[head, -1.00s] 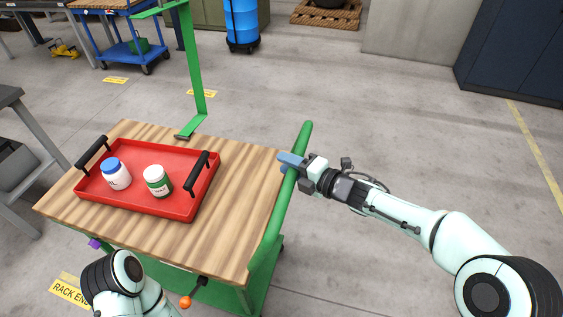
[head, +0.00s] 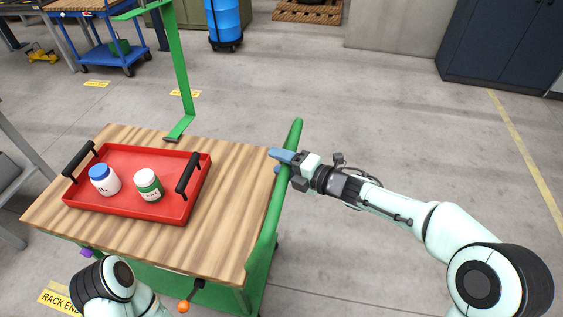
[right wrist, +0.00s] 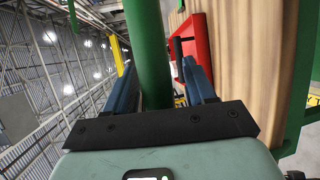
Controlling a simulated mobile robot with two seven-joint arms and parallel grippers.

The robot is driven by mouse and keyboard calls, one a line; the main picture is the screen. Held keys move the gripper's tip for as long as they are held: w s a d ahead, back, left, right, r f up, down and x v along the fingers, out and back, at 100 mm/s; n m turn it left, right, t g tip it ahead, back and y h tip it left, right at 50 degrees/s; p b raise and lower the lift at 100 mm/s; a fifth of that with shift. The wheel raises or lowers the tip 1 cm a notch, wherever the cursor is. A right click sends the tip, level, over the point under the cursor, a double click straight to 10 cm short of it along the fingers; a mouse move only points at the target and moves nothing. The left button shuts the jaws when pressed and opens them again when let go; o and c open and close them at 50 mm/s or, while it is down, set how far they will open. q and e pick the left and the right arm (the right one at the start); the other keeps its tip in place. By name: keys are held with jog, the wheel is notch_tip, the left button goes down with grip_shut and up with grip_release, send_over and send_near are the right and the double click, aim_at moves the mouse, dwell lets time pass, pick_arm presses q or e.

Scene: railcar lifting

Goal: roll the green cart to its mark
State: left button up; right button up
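The green cart (head: 265,248) has a wooden top and stands in front of me. Its green handle bar runs along its right side and also shows in the right wrist view (right wrist: 148,50). My right gripper (head: 277,161) is at this bar, with one blue finger on each side of it. In the right wrist view the fingers are apart, and a gap shows between the bar and the right-hand finger. My left arm shows at the lower left; its gripper is out of view. A yellow floor label (head: 60,302) reading "RACK EN…" lies at the lower left, partly hidden.
A red tray (head: 125,208) on the cart holds a blue-capped bottle (head: 104,180) and a green-labelled bottle (head: 148,186). A blue cart (head: 95,50) and a blue barrel (head: 225,22) stand behind. The floor right of the cart is clear.

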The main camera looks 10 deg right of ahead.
jog(key=v, duration=1.3)
jog(key=shift+d+f+p, duration=0.1)
jog(key=shift+p, duration=0.2)
